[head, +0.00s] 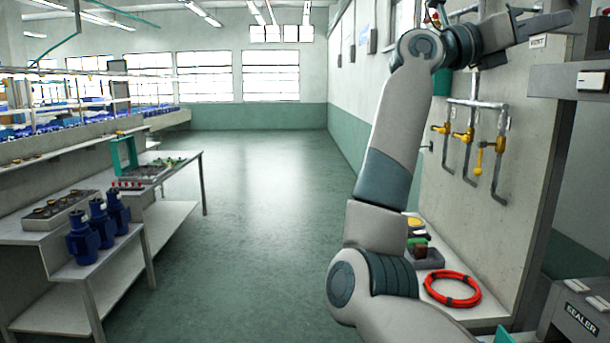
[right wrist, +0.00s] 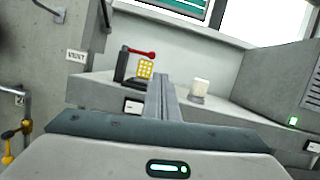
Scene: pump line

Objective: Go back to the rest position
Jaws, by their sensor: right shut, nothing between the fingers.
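My right arm reaches up through the right half of the head view, then bends to the right. My right gripper (head: 562,18) is at the upper right, high in front of the wall with the pipes. In the right wrist view its fingers (right wrist: 163,92) lie together as one narrow bar, shut and empty. They point toward a grey shelf (right wrist: 95,88) and touch nothing that I can make out. My left gripper and left arm are not in view.
Pipes with yellow valves (head: 467,136) run down the right wall. A red hose ring (head: 452,288) lies on a low bench. A sealer (head: 580,318) stands at the lower right. Blue pumps (head: 101,224) stand on the left bench. The green floor (head: 245,200) between is clear.

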